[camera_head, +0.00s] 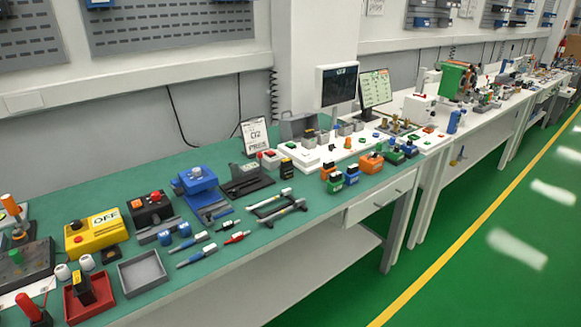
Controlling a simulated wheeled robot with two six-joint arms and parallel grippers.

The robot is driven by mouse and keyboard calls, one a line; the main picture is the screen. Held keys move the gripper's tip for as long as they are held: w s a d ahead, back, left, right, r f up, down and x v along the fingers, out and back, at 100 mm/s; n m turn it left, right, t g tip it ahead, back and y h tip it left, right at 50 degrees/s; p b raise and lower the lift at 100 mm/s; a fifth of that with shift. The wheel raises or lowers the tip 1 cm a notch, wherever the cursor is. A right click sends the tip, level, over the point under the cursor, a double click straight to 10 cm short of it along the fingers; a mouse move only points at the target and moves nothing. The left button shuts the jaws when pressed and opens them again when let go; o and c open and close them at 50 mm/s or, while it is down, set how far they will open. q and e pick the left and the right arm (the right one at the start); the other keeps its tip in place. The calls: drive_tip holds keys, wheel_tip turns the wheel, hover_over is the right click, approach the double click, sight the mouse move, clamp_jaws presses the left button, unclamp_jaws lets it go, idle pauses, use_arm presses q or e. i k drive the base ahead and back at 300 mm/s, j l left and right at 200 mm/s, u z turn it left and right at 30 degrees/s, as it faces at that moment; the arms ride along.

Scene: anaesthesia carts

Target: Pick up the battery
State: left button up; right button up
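No part of my grippers shows in the head view. I cannot tell for certain which object is the battery. A black block (83,290) also stands in a red tray (75,313) at the front left. Nothing is seen holding any of them.
A yellow box marked OFF (95,232), a blue device (195,181) and an empty grey tray (142,273) crowd the left. Screwdriver-like tools (197,255) lie mid-bench. A monitor (338,87) stands behind. The green floor (480,270) at right is clear.

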sight(286, 169)
drive_tip(key=i+l, duration=0.7)
drive_tip(key=i, duration=0.15)
drive_tip(key=i+u, duration=0.05)
